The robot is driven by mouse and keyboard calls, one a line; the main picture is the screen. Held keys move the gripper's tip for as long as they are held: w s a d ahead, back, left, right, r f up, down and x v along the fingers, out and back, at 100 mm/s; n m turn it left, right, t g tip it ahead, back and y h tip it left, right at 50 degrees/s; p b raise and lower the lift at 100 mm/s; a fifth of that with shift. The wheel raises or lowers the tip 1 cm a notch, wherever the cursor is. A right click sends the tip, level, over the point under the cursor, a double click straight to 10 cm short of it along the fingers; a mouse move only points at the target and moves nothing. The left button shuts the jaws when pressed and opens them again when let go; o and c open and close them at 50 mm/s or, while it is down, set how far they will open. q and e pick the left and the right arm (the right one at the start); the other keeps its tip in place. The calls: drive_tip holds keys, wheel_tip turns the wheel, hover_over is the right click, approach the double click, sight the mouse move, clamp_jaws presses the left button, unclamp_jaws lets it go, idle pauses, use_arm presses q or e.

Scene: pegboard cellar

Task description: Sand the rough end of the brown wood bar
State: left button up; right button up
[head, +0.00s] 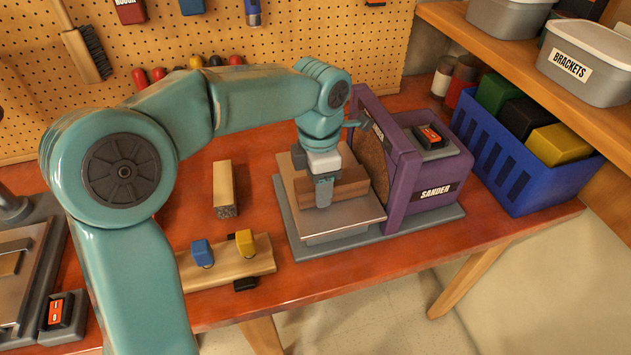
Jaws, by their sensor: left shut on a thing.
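The brown wood bar (349,185) lies over the metal work table (345,220) of the purple sander (435,188). My left gripper (323,190) comes down from above and is shut on the bar. The bar's right end points at the brown sanding disc (374,165) and is very close to it; I cannot tell whether they touch. The face of that end is hidden. The sander has a red and black switch (430,136) on top; its setting is too small to read. My right gripper is not in view.
A paler wood bar (224,185) with a grey, rough-looking near end lies left of the sander. A board with blue and yellow clamps (225,266) lies near the front edge. A blue crate (510,165) stands at the right. Another machine with a switch (62,311) is at far left.

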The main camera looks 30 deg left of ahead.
use_arm(q)
drive_tip(key=shift+w+d+p, duration=0.3)
drive_tip(key=shift+w+d, duration=0.25)
drive_tip(key=shift+s, duration=0.25)
drive_tip(key=shift+s+d, duration=0.1)
drive_tip(key=shift+d, duration=0.4)
idle(0.5)
drive_tip(key=shift+w+a, duration=0.35)
drive_tip(key=shift+a, duration=0.15)
idle(0.6)
drive_tip(key=shift+s+d, duration=0.4)
drive_tip(key=shift+d, duration=0.1)
idle(0.6)
drive_tip(key=shift+w+a+p, duration=0.35)
drive_tip(key=shift+w+a, duration=0.05)
drive_tip(key=shift+a, duration=0.1)
idle(2.9)
drive_tip(key=shift+s+d, duration=0.25)
drive_tip(key=shift+d, duration=0.05)
idle(0.3)
